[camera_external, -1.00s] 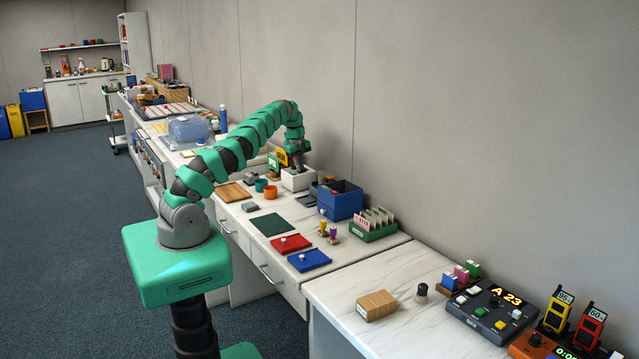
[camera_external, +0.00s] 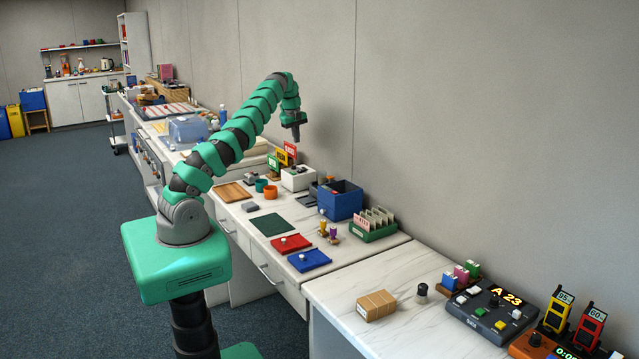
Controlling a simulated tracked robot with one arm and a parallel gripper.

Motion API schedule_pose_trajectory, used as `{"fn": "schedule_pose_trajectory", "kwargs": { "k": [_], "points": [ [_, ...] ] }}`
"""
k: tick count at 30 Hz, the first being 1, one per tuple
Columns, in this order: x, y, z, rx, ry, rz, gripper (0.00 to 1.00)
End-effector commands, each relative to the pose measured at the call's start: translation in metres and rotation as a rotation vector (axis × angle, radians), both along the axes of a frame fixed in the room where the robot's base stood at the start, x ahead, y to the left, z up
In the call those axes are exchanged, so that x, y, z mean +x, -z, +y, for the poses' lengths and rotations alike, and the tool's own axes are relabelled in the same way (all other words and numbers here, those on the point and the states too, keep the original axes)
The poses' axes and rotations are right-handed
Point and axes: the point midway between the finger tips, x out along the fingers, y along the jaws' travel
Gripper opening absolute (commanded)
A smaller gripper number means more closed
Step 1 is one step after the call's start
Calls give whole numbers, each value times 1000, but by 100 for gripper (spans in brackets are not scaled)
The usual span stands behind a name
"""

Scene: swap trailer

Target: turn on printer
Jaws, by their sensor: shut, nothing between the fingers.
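A small white box-shaped device (camera_external: 298,180) stands on the counter near the wall; it looks like the printer, but its switch and any lamp are too small to make out. My gripper (camera_external: 296,139) is shut and empty. It points down in the air above the white device, clear of it.
Coloured cards on stands (camera_external: 282,158) are just behind the white device. A blue bin (camera_external: 341,200) and a green card box (camera_external: 373,225) stand to its right. Orange cup (camera_external: 270,192), red tray (camera_external: 291,244) and blue tray (camera_external: 309,260) lie nearer the front.

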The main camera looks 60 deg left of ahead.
Motion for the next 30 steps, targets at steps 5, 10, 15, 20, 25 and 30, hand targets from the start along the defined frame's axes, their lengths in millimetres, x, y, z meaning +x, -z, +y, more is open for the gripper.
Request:
{"fn": "schedule_pose_trajectory", "kwargs": {
  "k": [5, 10, 15, 20, 25, 30],
  "points": [
    [0, -2, 0, 1, 0, -1, 0],
    [0, -2, 0, 1, 0, -1, 0],
    [5, -3, 1, 5, -1, -3, 0],
    [12, -4, 1, 4, 0, -4, 0],
    [13, -4, -1, 2, 2, -3, 0],
    [13, -2, -1, 1, 1, -3, 0]
  ]
}}
